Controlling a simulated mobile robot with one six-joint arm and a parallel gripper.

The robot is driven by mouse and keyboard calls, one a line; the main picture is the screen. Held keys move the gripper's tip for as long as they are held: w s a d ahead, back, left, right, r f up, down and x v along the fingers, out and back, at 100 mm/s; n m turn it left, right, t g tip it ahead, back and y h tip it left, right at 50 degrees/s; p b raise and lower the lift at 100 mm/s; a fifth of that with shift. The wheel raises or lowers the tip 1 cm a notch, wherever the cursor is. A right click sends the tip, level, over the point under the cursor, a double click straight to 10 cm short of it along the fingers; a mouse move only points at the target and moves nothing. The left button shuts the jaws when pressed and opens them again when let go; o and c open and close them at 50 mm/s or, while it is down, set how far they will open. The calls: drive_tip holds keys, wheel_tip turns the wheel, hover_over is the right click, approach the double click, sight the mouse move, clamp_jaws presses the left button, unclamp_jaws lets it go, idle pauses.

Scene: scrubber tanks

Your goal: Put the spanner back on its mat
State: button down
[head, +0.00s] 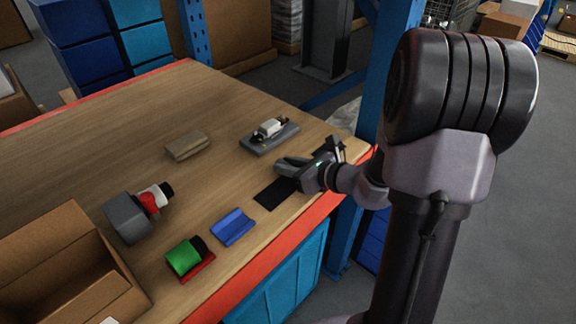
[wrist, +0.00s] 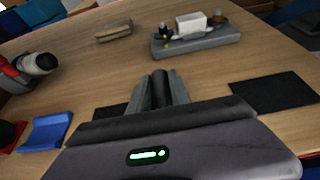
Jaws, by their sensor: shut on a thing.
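My gripper (head: 284,168) is low over the right end of the workbench, close to the front edge. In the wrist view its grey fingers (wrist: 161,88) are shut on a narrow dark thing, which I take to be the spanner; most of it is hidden. A black mat (head: 270,196) lies left of and beside the gripper; in the wrist view its edge (wrist: 106,111) shows left of the fingers. A second black mat (wrist: 275,91) lies to the right in the wrist view. I cannot tell which mat is the spanner's, or whether the held thing touches the bench.
A grey tray (head: 285,140) with a white block stands behind the gripper. A blue holder (head: 232,228), a green roll (head: 184,256), a tan block (head: 187,146) and a grey piece with a red and white part (head: 125,218) stand leftward. A blue rack post rises at the right end.

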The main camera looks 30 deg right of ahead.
drive_tip(key=c, duration=1.6)
unclamp_jaws()
drive_tip(key=shift+f, duration=0.2)
drive_tip(key=o, duration=0.4)
drive_tip(key=shift+r, duration=0.1)
